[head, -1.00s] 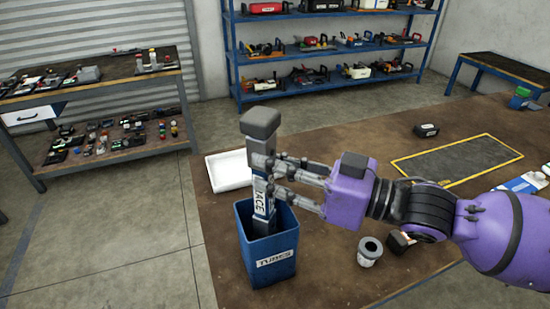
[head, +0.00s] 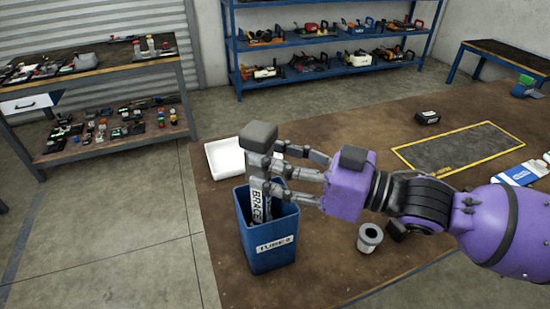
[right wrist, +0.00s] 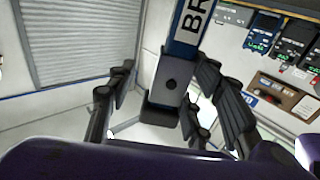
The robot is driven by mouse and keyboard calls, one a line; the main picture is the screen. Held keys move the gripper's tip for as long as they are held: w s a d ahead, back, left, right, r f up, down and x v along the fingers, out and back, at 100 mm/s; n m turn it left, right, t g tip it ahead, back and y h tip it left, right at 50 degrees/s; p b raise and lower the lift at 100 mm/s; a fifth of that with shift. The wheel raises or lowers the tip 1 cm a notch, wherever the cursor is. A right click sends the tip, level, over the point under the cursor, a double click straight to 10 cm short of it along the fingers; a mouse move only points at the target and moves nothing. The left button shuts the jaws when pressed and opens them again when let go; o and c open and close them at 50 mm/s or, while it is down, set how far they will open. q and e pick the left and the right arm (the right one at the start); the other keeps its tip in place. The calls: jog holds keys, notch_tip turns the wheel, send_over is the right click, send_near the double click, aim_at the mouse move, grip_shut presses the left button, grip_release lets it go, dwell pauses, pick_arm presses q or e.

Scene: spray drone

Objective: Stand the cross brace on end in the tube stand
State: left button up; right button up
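The cross brace (head: 260,203) is a grey and dark-blue bar with a white "BRACE" label and a dark grey square end cap. It stands on end, nearly upright, with its lower end hidden inside the tube stand (head: 270,258), a blue open bin at the table's near-left corner. My right gripper (head: 272,168) is around the brace just below the cap. In the right wrist view the brace (right wrist: 172,75) passes between the fingers, with a clear gap on the left, so the gripper looks open. My left gripper is not in view.
A white tray (head: 226,158) lies behind the stand. A grey cup (head: 369,238) stands to its right. A yellow-framed dark mat (head: 455,150) and a small black box (head: 428,117) lie farther right. Table surface between the cup and mat is partly under my right arm.

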jog(key=v, duration=1.2)
dwell(0.9)
